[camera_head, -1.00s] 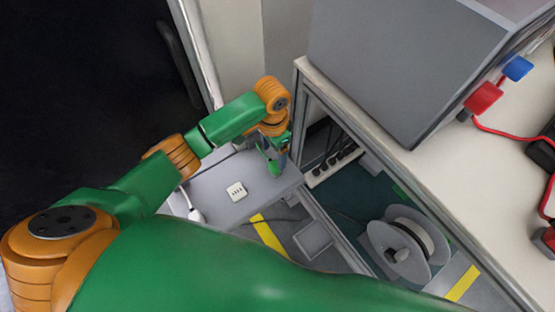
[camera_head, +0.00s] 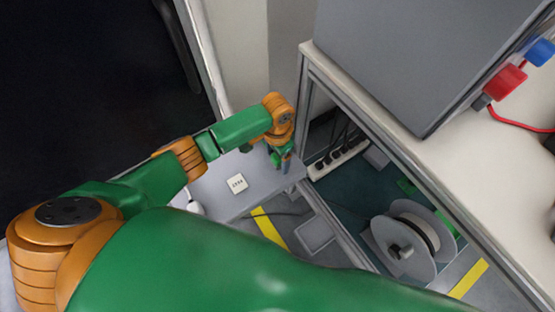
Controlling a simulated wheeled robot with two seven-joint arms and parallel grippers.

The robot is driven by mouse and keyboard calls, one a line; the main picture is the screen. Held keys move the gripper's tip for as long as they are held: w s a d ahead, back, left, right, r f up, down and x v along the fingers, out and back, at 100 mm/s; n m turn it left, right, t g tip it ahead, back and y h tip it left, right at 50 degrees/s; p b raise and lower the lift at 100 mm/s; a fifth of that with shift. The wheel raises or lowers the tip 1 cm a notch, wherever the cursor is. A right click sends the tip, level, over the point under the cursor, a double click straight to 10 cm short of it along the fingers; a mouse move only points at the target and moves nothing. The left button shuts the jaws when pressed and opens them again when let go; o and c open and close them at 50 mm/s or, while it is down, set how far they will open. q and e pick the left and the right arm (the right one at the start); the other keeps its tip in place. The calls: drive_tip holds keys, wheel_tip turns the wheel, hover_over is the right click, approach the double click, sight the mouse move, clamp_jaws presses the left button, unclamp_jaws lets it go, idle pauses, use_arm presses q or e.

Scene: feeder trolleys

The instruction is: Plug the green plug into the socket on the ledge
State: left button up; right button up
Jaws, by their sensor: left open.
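The white socket (camera_head: 237,184) with a row of dark holes lies on the grey ledge (camera_head: 222,205). My left gripper (camera_head: 284,163) points down over the right end of the ledge, to the right of the socket. It is open. A small green piece (camera_head: 275,159), which looks like the green plug, shows at the left side of its fingers. It is partly hidden, and I cannot tell whether it touches the fingers or the ledge. My right gripper is out of view.
A white plug (camera_head: 195,207) lies at the ledge's left side. A metal-framed table (camera_head: 385,145) carrying a grey box (camera_head: 400,60) stands close on the right. Below it are a power strip (camera_head: 338,160) and a cable reel (camera_head: 405,245). My arm covers the lower picture.

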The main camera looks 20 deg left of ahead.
use_arm(q)
clamp_jaws()
idle(0.3)
drive_tip(key=shift+r, duration=0.15)
drive_tip(key=shift+r, duration=0.3)
wheel_tip(320, 180, up, 3)
drive_tip(key=shift+f+p, duration=0.1)
drive_tip(key=shift+p, duration=0.75)
drive_tip(key=s+d+r+p, duration=0.2)
drive_tip(key=s+r, duration=0.2)
drive_tip(key=s, duration=0.2)
drive_tip(key=s+d+r+p, duration=0.2)
drive_tip(key=s+r+p, duration=0.1)
drive_tip(key=s+r, duration=0.2)
drive_tip(key=shift+s+d+r+p, duration=0.25)
drive_tip(key=shift+s+d+p, duration=0.1)
drive_tip(key=shift+s, duration=0.8)
